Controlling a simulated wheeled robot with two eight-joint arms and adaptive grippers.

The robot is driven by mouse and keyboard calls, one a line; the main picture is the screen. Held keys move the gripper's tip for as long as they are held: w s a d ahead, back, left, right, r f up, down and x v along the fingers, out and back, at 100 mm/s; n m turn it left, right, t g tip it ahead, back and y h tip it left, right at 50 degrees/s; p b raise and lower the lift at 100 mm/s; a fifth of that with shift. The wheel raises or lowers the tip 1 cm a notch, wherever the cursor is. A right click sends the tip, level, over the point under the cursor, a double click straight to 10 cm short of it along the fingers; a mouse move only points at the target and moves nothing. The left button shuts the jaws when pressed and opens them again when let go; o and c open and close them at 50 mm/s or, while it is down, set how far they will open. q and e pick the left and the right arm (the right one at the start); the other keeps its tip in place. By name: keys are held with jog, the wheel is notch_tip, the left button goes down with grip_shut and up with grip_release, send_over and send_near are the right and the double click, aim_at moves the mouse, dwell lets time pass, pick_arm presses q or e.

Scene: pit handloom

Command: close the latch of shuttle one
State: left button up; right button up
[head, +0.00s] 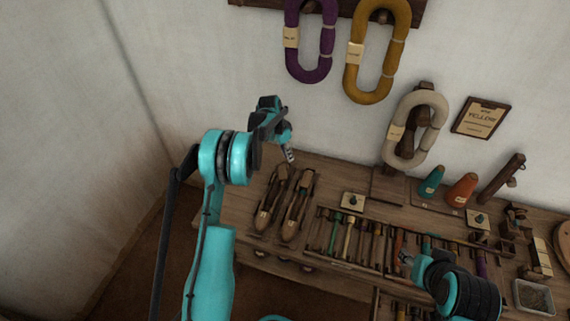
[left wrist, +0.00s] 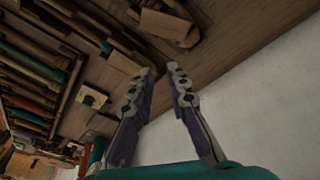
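Two long brown wooden shuttles lie side by side at the left end of the bench, a left one (head: 270,202) and a right one (head: 297,205). I cannot tell which is shuttle one or how their latches stand. My left gripper (head: 289,155) is above and behind their far ends, apart from them. In the left wrist view its two fingers (left wrist: 161,72) are parted by a narrow gap with nothing between them. Wooden parts, probably shuttle ends (left wrist: 165,25), show beyond the fingertips. My right gripper (head: 405,258) is over the right part of the tool rack, small and partly hidden by its arm.
The wooden bench (head: 235,205) stands against a pale wall. A card with a knob (head: 352,202) and a rack of several tools (head: 345,240) lie right of the shuttles. Purple (head: 309,70) and ochre (head: 362,85) yarn hanks hang above. Teal and orange cones (head: 462,190) stand farther right.

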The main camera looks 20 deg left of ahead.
aim_at(282, 169)
pick_arm(q)
jog(key=n, duration=0.4)
jog(key=a+f+n+g+y, duration=0.1)
jog(key=n, duration=0.3)
jog(key=a+n+y, duration=0.1)
jog(key=n, duration=0.3)
jog(key=shift+w+a+f, duration=0.15)
jog(key=shift+f, duration=0.45)
notch_tip(282, 169, down, 7)
jog(key=shift+f+b, duration=0.1)
jog(key=shift+b, duration=1)
grip_shut()
